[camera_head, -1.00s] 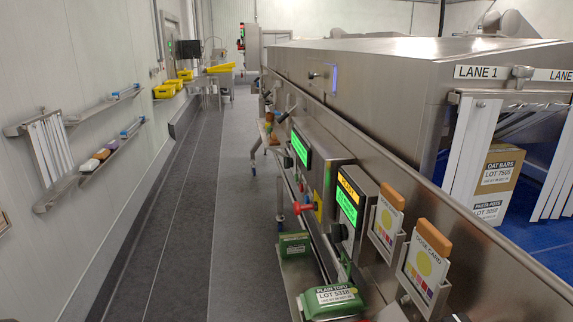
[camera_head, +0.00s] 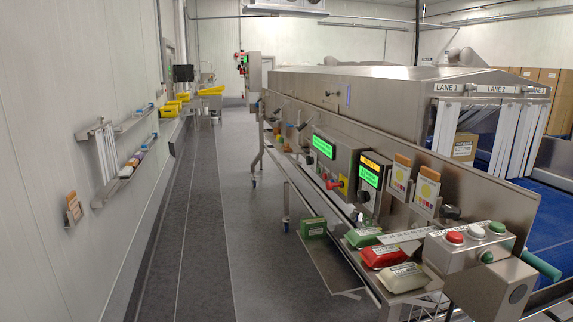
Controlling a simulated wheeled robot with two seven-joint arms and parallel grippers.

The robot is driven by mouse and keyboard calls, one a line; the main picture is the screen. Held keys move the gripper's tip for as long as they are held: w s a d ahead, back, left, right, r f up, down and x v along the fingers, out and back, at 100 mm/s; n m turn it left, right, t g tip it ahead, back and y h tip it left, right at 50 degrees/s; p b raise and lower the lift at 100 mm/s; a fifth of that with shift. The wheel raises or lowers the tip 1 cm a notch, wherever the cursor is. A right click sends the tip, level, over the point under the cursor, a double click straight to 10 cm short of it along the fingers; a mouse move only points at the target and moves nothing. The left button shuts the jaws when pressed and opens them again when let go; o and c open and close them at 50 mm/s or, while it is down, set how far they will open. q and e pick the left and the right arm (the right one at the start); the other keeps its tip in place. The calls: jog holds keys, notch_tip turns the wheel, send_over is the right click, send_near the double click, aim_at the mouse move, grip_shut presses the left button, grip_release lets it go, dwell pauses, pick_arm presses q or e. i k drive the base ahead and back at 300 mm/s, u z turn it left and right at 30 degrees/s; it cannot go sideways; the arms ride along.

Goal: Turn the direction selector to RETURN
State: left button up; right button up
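No part labelled as the direction selector or RETURN can be read in the head view. A grey box (camera_head: 463,256) at the lower right carries a red button (camera_head: 455,237), a white button (camera_head: 476,231) and a green button (camera_head: 497,227). A small dark green round part (camera_head: 487,257) is on its front face. Further along, a control panel with a lit green screen (camera_head: 370,176) has a dark knob (camera_head: 364,196) below it. A red handle on a yellow plate (camera_head: 335,184) sits left of that panel. Neither of my grippers is in view.
Green, red and pale packs (camera_head: 384,255) lie on a shelf before the machine. A green bar (camera_head: 541,265) juts out at right. The grey aisle (camera_head: 215,220) is clear; racks (camera_head: 105,150) line the left wall.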

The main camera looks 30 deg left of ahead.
aim_at(309, 160)
jog(key=u, duration=1.05)
jog(key=i, duration=1.35)
jog(key=u, duration=0.75)
